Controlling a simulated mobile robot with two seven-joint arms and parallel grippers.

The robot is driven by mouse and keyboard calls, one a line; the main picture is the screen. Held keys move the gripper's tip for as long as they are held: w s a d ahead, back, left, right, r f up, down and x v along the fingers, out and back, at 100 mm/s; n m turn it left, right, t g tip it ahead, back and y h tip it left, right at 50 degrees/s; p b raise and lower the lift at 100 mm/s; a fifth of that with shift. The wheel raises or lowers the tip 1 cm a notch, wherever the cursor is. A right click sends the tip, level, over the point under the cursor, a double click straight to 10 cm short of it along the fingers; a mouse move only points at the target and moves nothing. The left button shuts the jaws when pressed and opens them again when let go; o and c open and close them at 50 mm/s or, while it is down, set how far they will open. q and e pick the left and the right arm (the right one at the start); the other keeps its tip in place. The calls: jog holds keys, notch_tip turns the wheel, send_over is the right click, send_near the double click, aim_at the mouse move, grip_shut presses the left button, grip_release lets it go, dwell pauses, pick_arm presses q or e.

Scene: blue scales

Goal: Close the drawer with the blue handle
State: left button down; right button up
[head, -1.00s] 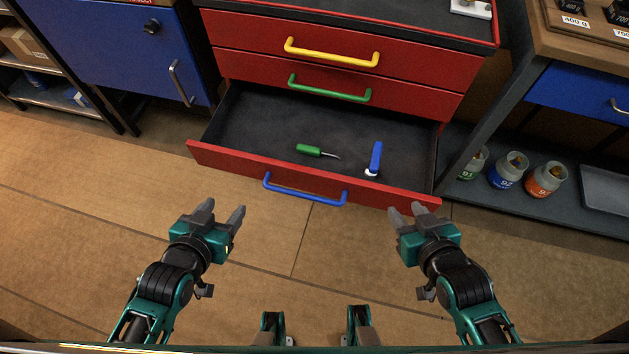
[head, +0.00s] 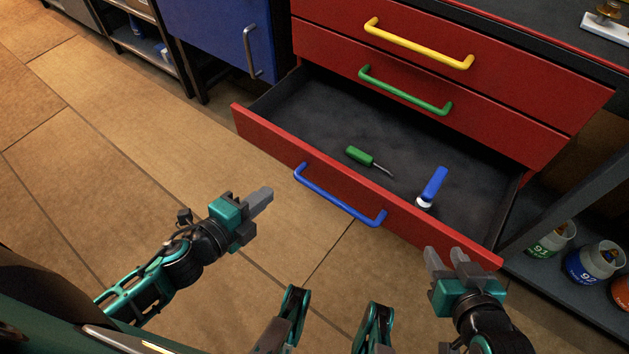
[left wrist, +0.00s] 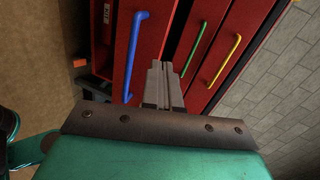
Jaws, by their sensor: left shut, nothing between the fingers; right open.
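The red drawer (head: 262,131) with the blue handle (head: 340,197) is pulled out at the bottom of the red cabinet. My right gripper (head: 447,256) is open and empty, near the right end of the drawer front.
Closed drawers with a green handle (head: 404,91) and a yellow handle (head: 418,46) are above. A blue cabinet (head: 220,35) stands to the left. Jars (head: 590,262) sit on a low shelf at right.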

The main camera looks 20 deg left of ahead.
pick_arm(q)
jog(key=m, duration=0.1)
jog(key=b, duration=0.1)
send_near(315, 158)
jog(key=x, duration=0.5)
jog(key=shift+a+f, duration=0.15)
jog(key=shift+f, duration=0.15)
jog(key=shift+w+d, duration=0.3)
jog(key=shift+w, duration=0.35)
pick_arm(e)
jog(key=shift+w+a+f+y, duration=0.2)
jog(key=shift+f+y, duration=0.1)
jog(key=shift+f, duration=0.15)
